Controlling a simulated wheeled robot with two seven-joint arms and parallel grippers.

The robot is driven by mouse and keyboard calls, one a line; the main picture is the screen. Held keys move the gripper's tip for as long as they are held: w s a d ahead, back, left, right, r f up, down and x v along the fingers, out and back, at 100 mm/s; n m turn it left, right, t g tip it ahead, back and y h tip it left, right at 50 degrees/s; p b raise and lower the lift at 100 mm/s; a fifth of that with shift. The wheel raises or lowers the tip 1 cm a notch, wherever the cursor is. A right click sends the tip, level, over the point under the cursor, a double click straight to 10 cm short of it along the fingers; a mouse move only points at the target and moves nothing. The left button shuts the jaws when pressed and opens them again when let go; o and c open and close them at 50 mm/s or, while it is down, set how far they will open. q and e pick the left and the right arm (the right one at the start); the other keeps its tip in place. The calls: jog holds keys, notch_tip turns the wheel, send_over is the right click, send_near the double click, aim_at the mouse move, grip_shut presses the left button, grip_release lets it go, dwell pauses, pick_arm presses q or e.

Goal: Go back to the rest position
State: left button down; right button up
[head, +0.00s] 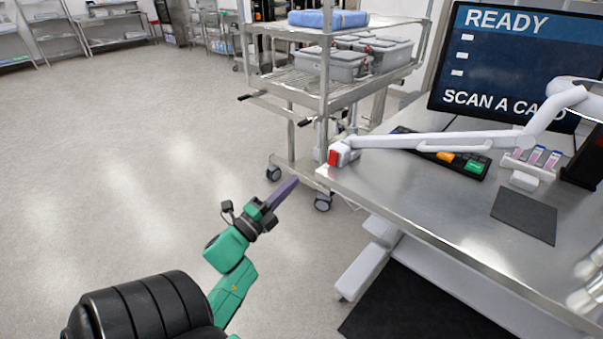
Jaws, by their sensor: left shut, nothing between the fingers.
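My left gripper (284,192) is at the end of my green and black left arm, which comes up from the bottom left. Its purple-grey fingers are shut with nothing between them. It hangs over the open floor, left of the steel table (455,215) and apart from it.
A wheeled steel cart (290,85) with grey bins (330,64) and a blue bundle (327,19) stands beyond my gripper. The table bears a monitor (520,60), a keyboard (445,155), a white jointed arm (430,140) and a dark pad (524,215). Floor at left is clear.

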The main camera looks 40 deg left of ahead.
jog(key=shift+s+f, duration=0.1)
jog(key=shift+s, duration=0.75)
pick_arm(q)
jog(key=shift+s, duration=0.1)
pick_arm(e)
jog(key=shift+d, duration=0.1)
